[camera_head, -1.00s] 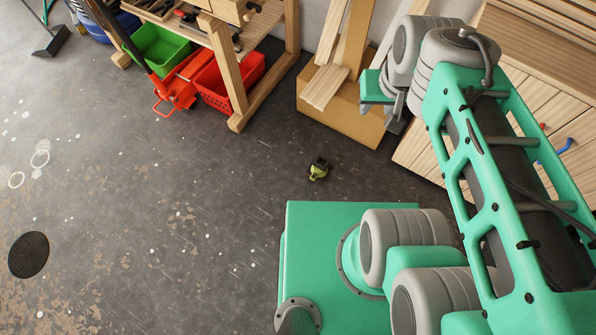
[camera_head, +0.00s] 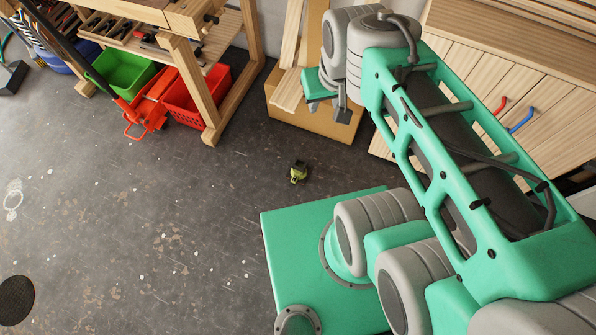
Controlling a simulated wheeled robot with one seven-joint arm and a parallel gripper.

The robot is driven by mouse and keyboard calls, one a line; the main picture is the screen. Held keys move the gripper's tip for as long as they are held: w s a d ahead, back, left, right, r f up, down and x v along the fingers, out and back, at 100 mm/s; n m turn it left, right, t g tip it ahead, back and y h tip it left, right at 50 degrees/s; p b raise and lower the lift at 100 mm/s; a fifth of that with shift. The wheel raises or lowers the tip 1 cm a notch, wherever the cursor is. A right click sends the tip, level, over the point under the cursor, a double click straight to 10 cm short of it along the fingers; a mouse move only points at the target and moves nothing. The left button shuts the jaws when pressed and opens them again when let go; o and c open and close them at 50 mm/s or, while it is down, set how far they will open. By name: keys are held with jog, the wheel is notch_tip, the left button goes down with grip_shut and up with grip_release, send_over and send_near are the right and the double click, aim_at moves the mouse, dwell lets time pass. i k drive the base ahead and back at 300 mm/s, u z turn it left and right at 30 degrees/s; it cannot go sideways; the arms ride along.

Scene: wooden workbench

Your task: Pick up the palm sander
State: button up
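The palm sander, a small yellow-green and black tool (camera_head: 298,173), lies on the grey floor just beyond my teal base. It is small in this view, so its details are hard to make out. My gripper (camera_head: 328,110) hangs from the end of my arm above and to the right of the sander in the picture. Its two dark fingers show apart with nothing seen between them, in front of the cardboard box. The wrist partly hides the gripper.
A cardboard box (camera_head: 290,125) with wooden boards stands behind the gripper. A wooden workbench (camera_head: 212,100) has green (camera_head: 125,72) and red (camera_head: 197,95) crates below it. A wooden cabinet (camera_head: 480,85) stands at the right. The floor left of the sander is clear.

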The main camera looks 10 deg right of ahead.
aim_at(299, 173)
jog(key=u, duration=0.5)
jog(key=k, duration=0.6)
jog(key=u, duration=1.2)
jog(key=i, duration=1)
jog(key=z, duration=0.65)
